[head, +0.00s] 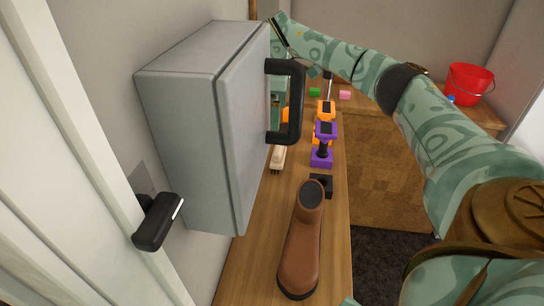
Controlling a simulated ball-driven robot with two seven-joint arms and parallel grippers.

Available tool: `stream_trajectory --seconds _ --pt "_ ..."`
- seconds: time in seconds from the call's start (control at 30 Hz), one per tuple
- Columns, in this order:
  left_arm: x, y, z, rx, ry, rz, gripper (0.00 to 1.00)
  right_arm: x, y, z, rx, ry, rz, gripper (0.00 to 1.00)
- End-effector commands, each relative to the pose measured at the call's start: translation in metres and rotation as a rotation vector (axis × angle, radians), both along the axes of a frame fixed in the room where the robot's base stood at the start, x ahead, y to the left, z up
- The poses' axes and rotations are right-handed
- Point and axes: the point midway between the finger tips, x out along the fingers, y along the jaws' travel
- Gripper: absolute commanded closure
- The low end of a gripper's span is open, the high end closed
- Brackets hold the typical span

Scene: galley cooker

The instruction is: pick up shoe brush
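A pale wooden brush with dark bristles below, likely the shoe brush (278,159), lies on the narrow wooden worktop just right of the grey cabinet. Its far part is hidden behind the cabinet's black handle. My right arm comes in from the right and reaches over the far end of the worktop, bending down behind the cabinet. Its gripper fingers are hidden, so I cannot see how they stand to the brush. My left gripper is not in view.
The grey cabinet (188,130) with its black handle (297,102) blocks the left. A brown boot (301,250) stands nearest on the worktop (247,265). A purple-and-orange object (323,147) stands right of the brush. A red bucket (468,84) is far right.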

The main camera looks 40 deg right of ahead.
Motion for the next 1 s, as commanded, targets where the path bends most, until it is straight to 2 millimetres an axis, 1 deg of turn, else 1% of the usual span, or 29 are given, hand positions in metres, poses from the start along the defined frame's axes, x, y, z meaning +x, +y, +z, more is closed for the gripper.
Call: stream_trajectory --seconds 0.03,0.1,0.2,0.3,0.4,0.6,0.67,0.8,0.87,0.93,1.0 --pt "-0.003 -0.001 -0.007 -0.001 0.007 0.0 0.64 -0.001 0.0 -0.017 0.001 0.007 0.0 0.0" --pt "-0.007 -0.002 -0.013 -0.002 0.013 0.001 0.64 -0.001 0.0 -0.036 0.002 0.008 0.0 0.0" --pt "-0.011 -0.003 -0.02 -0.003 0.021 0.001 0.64 0.0 0.0 -0.062 0.002 0.008 0.001 0.0" --pt "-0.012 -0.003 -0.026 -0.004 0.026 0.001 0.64 0.0 0.0 -0.081 0.001 0.006 0.001 0.0" --pt "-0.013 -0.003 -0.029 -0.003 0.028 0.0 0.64 0.0 0.0 -0.092 0.001 0.003 0.001 0.0" --pt "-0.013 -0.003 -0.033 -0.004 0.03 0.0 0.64 0.0 0.0 -0.104 0.001 0.002 0.0 0.0" --pt "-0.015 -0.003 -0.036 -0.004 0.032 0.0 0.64 0.001 -0.001 -0.112 0.001 0.005 0.0 0.0" --pt "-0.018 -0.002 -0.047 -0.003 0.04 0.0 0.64 0.002 -0.002 -0.138 0.001 0.006 0.001 0.0" --pt "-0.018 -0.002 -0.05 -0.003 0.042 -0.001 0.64 0.001 -0.002 -0.146 0.002 0.005 0.001 0.0" --pt "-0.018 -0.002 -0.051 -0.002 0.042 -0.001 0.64 0.002 -0.002 -0.15 0.001 0.002 0.001 0.0" --pt "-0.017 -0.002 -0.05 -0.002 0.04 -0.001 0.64 0.002 -0.002 -0.149 0.001 0.001 0.0 0.0"
